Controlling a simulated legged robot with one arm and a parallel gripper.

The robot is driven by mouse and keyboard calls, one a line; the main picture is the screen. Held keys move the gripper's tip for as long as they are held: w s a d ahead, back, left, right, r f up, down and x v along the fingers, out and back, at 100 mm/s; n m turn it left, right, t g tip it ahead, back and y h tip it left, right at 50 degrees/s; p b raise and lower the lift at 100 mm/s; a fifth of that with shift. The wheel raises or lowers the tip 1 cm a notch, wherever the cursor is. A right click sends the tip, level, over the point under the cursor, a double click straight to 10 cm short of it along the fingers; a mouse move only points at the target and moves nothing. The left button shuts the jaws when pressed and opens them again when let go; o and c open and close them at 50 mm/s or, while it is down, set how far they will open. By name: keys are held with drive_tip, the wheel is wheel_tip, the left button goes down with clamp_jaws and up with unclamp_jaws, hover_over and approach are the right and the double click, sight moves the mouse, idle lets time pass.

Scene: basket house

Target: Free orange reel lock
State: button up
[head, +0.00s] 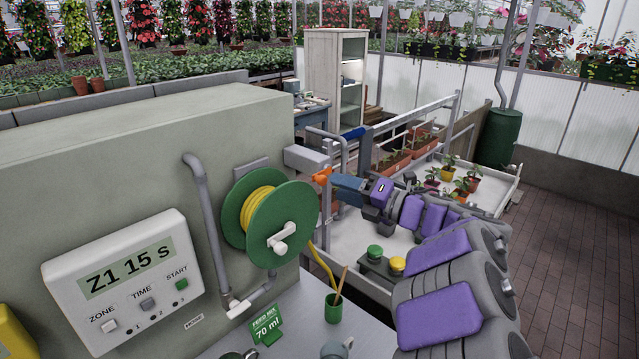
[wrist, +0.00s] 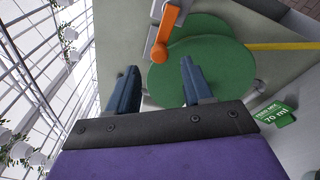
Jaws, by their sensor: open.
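The orange reel lock (head: 321,176) is a small lever at the right edge of the green hose reel (head: 293,205). In the wrist view the orange lock (wrist: 169,27) lies slightly tilted near the top, on a grey bracket beside the green reel (wrist: 200,50). My gripper (head: 338,187) is just right of the lock in the head view. In the wrist view my gripper (wrist: 159,65) has its two blue fingers spread apart with nothing between them. The lock lies beyond the fingertips, and I see no contact.
Yellow hose is wound on the reel. A grey pipe (head: 203,210) and a control box (head: 120,285) stand left of it. Below are a green cup (head: 333,309) and a "70 ml" sign (head: 266,325). Green and yellow buttons (head: 397,264) sit under my arm.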

sight(325, 181)
drive_tip(key=x, duration=0.5)
drive_tip(key=shift+w, duration=0.2)
drive_tip(key=shift+x, duration=0.9)
drive_tip(key=shift+s+f, duration=0.1)
drive_tip(key=shift+c, duration=0.2)
drive_tip(key=shift+d, duration=0.2)
drive_tip(key=c, duration=0.9)
drive_tip(key=shift+r, duration=0.2)
